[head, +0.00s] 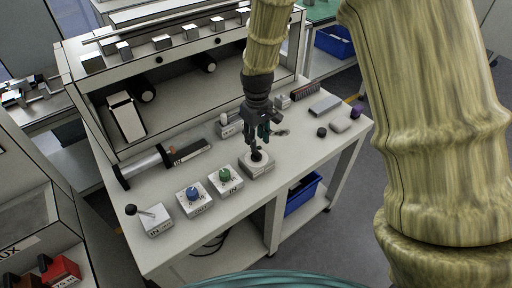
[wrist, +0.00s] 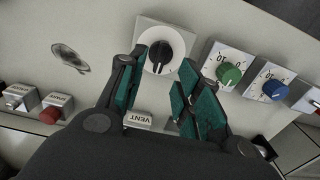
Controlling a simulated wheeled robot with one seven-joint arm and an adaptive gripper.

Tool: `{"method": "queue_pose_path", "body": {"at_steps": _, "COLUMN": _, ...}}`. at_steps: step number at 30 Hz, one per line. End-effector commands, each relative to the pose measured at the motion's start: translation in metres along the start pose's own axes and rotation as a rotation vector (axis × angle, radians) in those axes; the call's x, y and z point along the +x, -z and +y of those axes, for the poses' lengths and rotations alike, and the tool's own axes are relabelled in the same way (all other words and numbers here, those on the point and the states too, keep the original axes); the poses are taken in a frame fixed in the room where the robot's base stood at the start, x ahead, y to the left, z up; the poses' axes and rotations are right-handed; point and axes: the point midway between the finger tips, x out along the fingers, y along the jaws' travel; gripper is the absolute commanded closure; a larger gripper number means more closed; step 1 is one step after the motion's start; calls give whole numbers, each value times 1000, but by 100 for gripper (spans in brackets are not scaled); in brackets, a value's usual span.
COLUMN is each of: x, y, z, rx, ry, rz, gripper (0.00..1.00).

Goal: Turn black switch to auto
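The black switch (head: 257,155) sits on a pale square box (head: 259,167) on the workbench. In the wrist view the black switch (wrist: 157,56) is a round black knob with a white pointer, set on a white dial. My gripper (head: 262,135) points down just above it in the head view. In the wrist view my gripper (wrist: 162,66) is open and empty, with green-padded fingers either side of the knob's line. I cannot tell whether a finger touches the knob. Dial lettering around the black switch is not readable.
A green knob (head: 225,175) and a blue knob (head: 192,194) stand on boxes to the left, with a lever box (head: 155,220) further left. A VENT block (wrist: 138,119) lies near the fingers. A shelf unit (head: 180,75) rises behind; small blocks lie to the right.

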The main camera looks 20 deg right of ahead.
Motion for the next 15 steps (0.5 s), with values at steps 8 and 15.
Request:
{"method": "queue_pose_path", "body": {"at_steps": 8, "x": 33, "y": 0, "z": -1, "rx": -2, "ry": 0, "rz": -1, "gripper": 66}}
{"method": "queue_pose_path", "body": {"at_steps": 15, "x": 52, "y": 1, "z": -2, "rx": -4, "ry": 0, "rz": 0, "gripper": 66}}
